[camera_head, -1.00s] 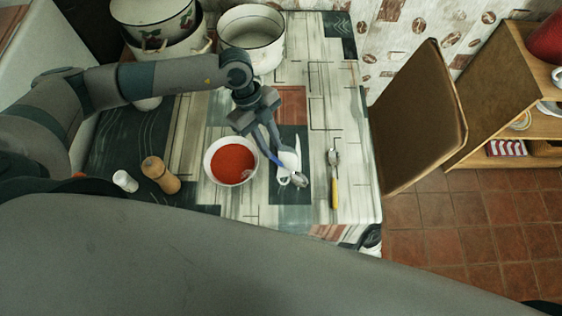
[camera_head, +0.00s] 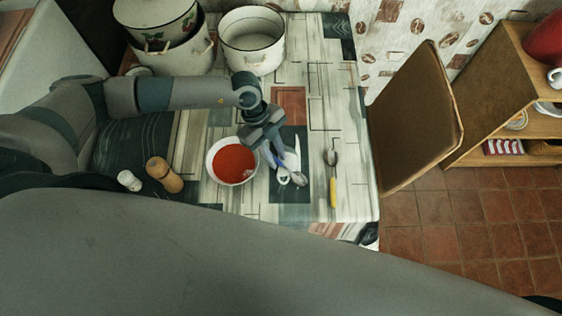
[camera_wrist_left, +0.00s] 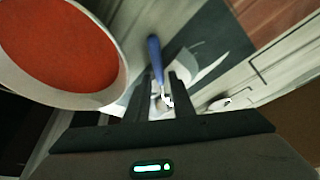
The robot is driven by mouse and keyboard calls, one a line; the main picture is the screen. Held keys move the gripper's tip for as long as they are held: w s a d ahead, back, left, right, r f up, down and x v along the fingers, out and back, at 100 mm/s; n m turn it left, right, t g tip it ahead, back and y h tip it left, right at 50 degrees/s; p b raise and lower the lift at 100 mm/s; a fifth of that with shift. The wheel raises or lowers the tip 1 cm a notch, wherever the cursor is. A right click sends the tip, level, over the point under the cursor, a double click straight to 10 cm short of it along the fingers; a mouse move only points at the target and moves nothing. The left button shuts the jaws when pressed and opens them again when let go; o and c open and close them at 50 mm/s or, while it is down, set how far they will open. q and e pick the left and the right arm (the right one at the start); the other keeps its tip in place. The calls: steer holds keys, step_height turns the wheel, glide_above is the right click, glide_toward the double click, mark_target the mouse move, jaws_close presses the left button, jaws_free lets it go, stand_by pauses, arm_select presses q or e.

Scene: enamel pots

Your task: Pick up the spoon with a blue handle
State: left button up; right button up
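The spoon with a blue handle lies on the table just right of the red-filled bowl; its blue handle (camera_wrist_left: 154,52) shows clearly in the left wrist view. Its metal part lies between and beneath my fingertips there. In the head view the blue handle (camera_head: 276,158) is partly hidden by my fingers. My left gripper (camera_head: 284,162) is low over the spoon, pointing down. In the left wrist view its two fingers (camera_wrist_left: 160,88) are apart, with the spoon showing in the gap. I cannot tell whether they touch it. My right gripper is not in view.
A white bowl of red food (camera_head: 233,160) stands close left of the gripper. A white item (camera_head: 291,160) lies beside the spoon. A yellow-handled utensil (camera_head: 333,185) lies to the right. Enamel pots (camera_head: 252,42) stand behind; shakers (camera_head: 163,174) stand left. A chair (camera_head: 421,120) is at the right.

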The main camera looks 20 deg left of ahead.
mark_target(279, 161)
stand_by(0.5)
arm_select(q)
jaws_close()
steer(key=shift+r+b, duration=0.35)
steer(key=shift+r, duration=0.2)
steer(key=r, duration=0.1)
steer(key=r+b, duration=0.1)
steer(key=d+r, duration=0.1)
steer(key=shift+s+r, duration=0.2)
steer(key=shift+s, duration=0.05)
steer(key=s+d+r+b, duration=0.3)
steer(key=d+r, duration=0.3)
steer(key=d, duration=0.3)
steer(key=shift+s+d+r, duration=0.3)
steer(key=shift+s, duration=0.4)
